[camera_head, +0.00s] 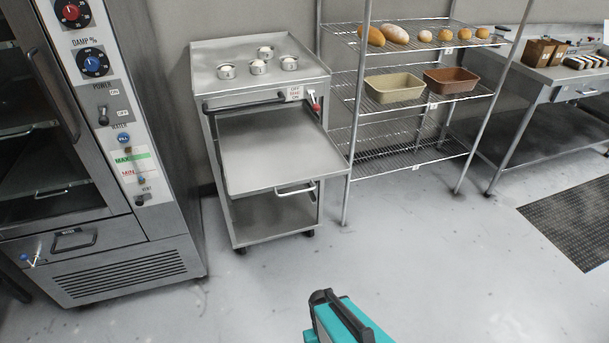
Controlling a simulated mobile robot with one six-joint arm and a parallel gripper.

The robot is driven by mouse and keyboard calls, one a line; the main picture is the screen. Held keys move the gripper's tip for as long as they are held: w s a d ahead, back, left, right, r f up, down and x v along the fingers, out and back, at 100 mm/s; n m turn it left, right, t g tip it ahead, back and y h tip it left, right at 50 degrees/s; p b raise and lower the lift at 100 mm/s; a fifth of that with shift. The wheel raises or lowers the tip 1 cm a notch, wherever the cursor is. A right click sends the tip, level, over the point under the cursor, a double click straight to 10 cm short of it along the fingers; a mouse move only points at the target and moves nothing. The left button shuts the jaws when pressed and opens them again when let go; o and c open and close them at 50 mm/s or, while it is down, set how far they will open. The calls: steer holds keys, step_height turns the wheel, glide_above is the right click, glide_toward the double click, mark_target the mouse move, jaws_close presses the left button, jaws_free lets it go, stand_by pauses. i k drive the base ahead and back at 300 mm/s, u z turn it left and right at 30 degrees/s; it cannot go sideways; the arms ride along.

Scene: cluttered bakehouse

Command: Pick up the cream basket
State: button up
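The cream basket (395,87) is a shallow, open rectangular tub on the middle shelf of the wire rack, at the upper right of the head view. It stands upright and looks empty. A similar brown basket (450,80) stands just to its right on the same shelf, with a small gap between them. A teal and black part of my arm (342,318) shows at the bottom centre, well below and apart from the basket. I cannot make out gripper fingers or whether they are open.
The wire rack (410,155) has bread on its top shelf and an empty lower shelf. A steel cabinet (255,215) with a pulled-out tray stands left of it, an oven (125,255) further left. A steel table (563,85) stands right. The floor (430,260) in front is clear.

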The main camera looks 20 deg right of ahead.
mark_target(383, 89)
steer(key=u, duration=0.55)
steer(key=k, duration=0.15)
steer(key=z, duration=2.85)
steer(key=i, duration=1.05)
